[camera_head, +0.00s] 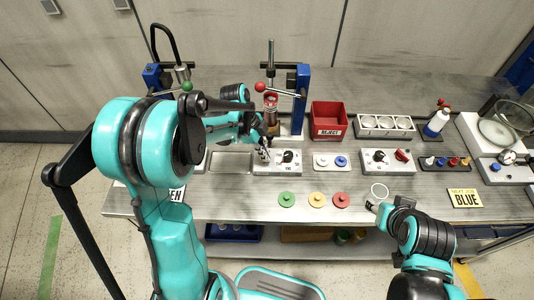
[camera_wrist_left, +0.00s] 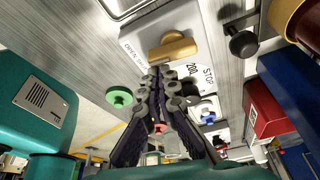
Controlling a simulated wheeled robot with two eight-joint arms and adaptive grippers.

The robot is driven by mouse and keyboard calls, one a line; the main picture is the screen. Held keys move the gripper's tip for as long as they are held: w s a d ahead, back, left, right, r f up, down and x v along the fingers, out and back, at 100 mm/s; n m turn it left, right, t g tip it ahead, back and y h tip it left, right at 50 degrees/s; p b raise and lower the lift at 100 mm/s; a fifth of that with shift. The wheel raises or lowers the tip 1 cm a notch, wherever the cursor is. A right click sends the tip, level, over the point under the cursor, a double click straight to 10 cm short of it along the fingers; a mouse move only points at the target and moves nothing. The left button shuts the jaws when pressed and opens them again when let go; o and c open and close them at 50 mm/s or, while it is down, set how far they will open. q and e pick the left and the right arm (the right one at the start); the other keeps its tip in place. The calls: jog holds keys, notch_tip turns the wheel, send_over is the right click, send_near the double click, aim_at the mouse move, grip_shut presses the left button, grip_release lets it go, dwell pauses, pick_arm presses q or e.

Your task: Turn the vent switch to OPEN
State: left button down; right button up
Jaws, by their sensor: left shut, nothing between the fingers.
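In the left wrist view a pale switch panel (camera_wrist_left: 150,32) carries an OPEN label and a brown bar-shaped knob (camera_wrist_left: 172,47), which lies roughly crosswise in the picture. A black knob (camera_wrist_left: 191,88) beside a STOP dial is partly hidden by my fingers. In the head view the panel (camera_head: 299,165) stands near the table's front, its left part covered by my gripper. My left gripper (camera_wrist_left: 160,73) is shut and empty, its tips close to the brown knob; I cannot tell if they touch. It also shows in the head view (camera_head: 264,155). My right gripper (camera_head: 373,206) is over the front edge, its fingers unclear.
Green (camera_head: 286,199), yellow (camera_head: 317,200) and red (camera_head: 341,200) discs lie in front of the panel. A red REJECT bin (camera_head: 328,118) and a blue-framed press (camera_head: 302,98) stand behind. Another knob box (camera_head: 375,168) is to the right.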

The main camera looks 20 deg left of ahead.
pick_arm(q)
jog(key=shift+s+a, duration=0.15)
jog(key=shift+a, duration=0.25)
pick_arm(e)
jog(key=shift+f, duration=0.1)
dwell(0.3)
pick_arm(q)
jog(key=shift+w, duration=0.8)
jog(key=d, duration=0.4)
jog(key=shift+s+d, duration=0.3)
jog(key=shift+s, duration=0.05)
jog(key=p+v, duration=0.2)
jog(key=v, duration=0.8)
jog(key=shift+w+a+p, duration=0.15)
jog(key=shift+w+p, duration=0.2)
jog(key=shift+p, duration=0.05)
pick_arm(e)
jog(key=v, duration=0.3)
jog(key=shift+w+d+r, duration=0.1)
jog(key=shift+w+r, duration=0.15)
jog(key=shift+w, duration=0.05)
